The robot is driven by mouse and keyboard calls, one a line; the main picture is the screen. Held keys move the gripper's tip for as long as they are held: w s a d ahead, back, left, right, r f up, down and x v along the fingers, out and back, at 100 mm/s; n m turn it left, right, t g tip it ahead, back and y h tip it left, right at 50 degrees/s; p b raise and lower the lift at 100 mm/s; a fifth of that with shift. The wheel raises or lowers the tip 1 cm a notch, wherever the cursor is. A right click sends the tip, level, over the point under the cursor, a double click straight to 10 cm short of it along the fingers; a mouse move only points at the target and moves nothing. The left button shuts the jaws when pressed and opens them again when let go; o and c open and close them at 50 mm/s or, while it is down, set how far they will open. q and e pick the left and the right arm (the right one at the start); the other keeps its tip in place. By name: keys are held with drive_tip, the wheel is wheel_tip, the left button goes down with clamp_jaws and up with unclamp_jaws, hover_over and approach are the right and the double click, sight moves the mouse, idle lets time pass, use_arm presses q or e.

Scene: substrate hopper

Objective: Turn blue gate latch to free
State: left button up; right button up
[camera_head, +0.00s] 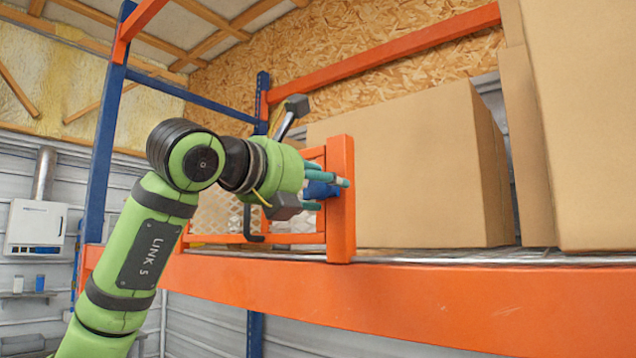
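The blue latch (319,189) sits at the orange upright post of the mesh gate (341,225) on the shelf. My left gripper (328,192) is at the latch, with teal fingers above and below it. The blue part shows between the fingers. Whether the fingers press on it or stand just clear is too small to tell. The gripper and wrist hide part of the gate and much of the latch, so its turn angle is unclear. The gate stands upright above the orange beam. My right gripper is not in view.
A large cardboard box (405,170) stands right behind the gate post, with more boxes (590,120) to the right. The orange shelf beam (400,305) runs below. A blue rack upright (101,160) stands left of my arm. Open air lies in front of the beam.

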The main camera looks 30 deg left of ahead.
use_arm(q)
drive_tip(key=c, duration=0.7)
drive_tip(key=shift+r+m, duration=0.2)
drive_tip(key=shift+m, duration=0.5)
drive_tip(key=shift+s+m+p, duration=0.1)
drive_tip(key=shift+m+p, duration=0.35)
drive_tip(key=shift+m, duration=0.35)
drive_tip(key=m+p, duration=0.1)
drive_tip(key=m, duration=0.4)
drive_tip(key=shift+p, duration=0.4)
drive_tip(key=m+p, duration=0.2)
drive_tip(key=m, duration=0.4)
drive_tip(key=shift+d+f+m, duration=0.1)
drive_tip(key=shift+d+m, duration=0.05)
drive_tip(key=shift+m, duration=0.15)
drive_tip(key=m+p, duration=0.1)
drive_tip(key=m, duration=0.2)
drive_tip(key=shift+f, duration=0.15)
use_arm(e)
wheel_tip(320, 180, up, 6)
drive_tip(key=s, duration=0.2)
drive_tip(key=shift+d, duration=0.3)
use_arm(q)
drive_tip(key=shift+f+m, duration=0.15)
drive_tip(key=shift+m, duration=0.25)
